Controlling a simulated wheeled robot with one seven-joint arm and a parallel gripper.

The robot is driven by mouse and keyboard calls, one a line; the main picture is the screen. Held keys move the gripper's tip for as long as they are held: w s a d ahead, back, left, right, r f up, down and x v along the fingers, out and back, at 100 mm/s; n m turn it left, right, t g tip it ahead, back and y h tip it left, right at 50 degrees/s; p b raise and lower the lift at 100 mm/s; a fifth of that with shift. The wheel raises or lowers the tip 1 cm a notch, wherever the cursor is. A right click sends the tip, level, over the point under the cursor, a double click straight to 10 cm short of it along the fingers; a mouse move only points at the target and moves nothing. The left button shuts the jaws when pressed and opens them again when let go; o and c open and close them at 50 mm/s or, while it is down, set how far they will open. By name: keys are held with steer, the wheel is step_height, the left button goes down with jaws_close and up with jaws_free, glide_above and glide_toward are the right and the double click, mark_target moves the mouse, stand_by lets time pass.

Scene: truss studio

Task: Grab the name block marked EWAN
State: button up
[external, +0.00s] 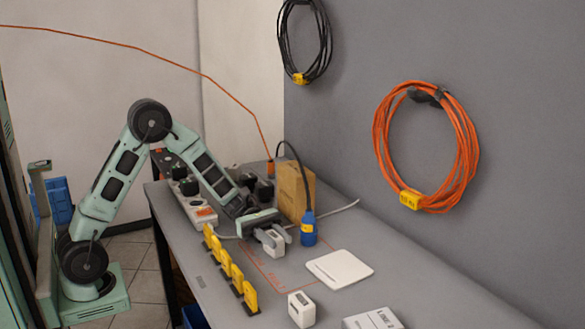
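No marking that reads EWAN can be made out in the external view. Several yellow upright blocks (237,276) stand in a row on a dark strip along the table's near left edge; any lettering on them is too small to read or faces away. My gripper (272,241) is low over the table, to the right of the row's far end and apart from it. Its pale fingers point down toward the tabletop. Whether they are open or shut, or hold anything, is not clear.
A blue plug-like item (309,230) and a brown board (291,192) stand right of and behind my gripper. A white flat pad (339,269), a small white device (301,309) and a LINE 2 box (373,320) lie nearer. A white power strip (193,203) lies left.

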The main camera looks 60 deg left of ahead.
steer(key=c, duration=0.3)
steer(key=shift+r, duration=0.1)
